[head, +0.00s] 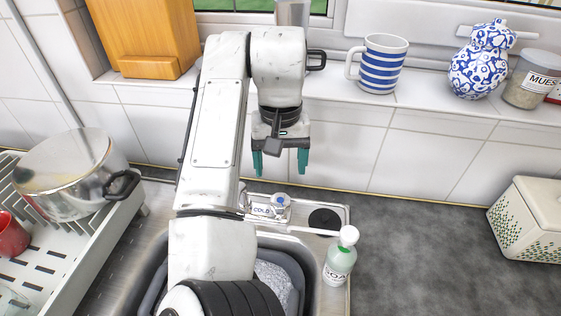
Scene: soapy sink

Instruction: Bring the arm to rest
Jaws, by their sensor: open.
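My gripper (281,163) hangs from the end of my white arm, pointing down. Its two teal fingers are apart with nothing visible between them. It appears in front of the white tiled wall, above the back of the sink in the picture. My arm rises from the bottom of the view and covers much of the sink.
The sink (313,258) holds a grey basin with suds (278,277). A soap bottle (340,258) stands at its right edge. A steel pot (68,172) sits on the rack at left. A striped mug (381,64) and blue-white jar (481,62) stand on the sill. The right counter is largely clear.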

